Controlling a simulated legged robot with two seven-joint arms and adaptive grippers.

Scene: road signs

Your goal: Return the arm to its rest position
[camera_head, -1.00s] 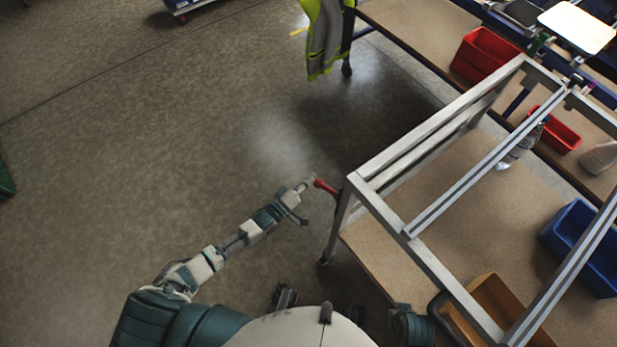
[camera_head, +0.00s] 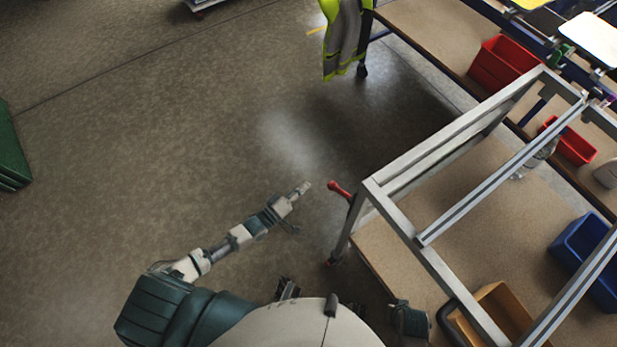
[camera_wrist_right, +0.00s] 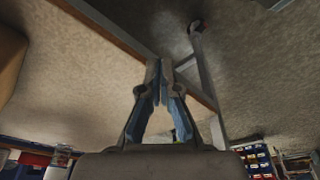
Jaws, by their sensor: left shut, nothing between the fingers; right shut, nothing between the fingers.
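My left arm reaches forward over the floor in the head view. Its gripper (camera_head: 304,187) is shut and empty, a short way left of a red handle (camera_head: 340,190) at the near corner of the grey metal frame (camera_head: 400,215), with a gap between them. My right gripper (camera_wrist_right: 160,82) shows in the right wrist view. Its two fingers meet at the tips with nothing between them, in front of a table edge and a metal leg. I cannot make out the right gripper in the head view.
The table (camera_head: 385,255) under the frame holds a blue bin (camera_head: 585,255) and a tan bin (camera_head: 510,308). Red bins (camera_head: 505,62) stand on the bench beyond. A hi-vis vest (camera_head: 346,40) hangs at the top. Open floor (camera_head: 150,140) lies to the left.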

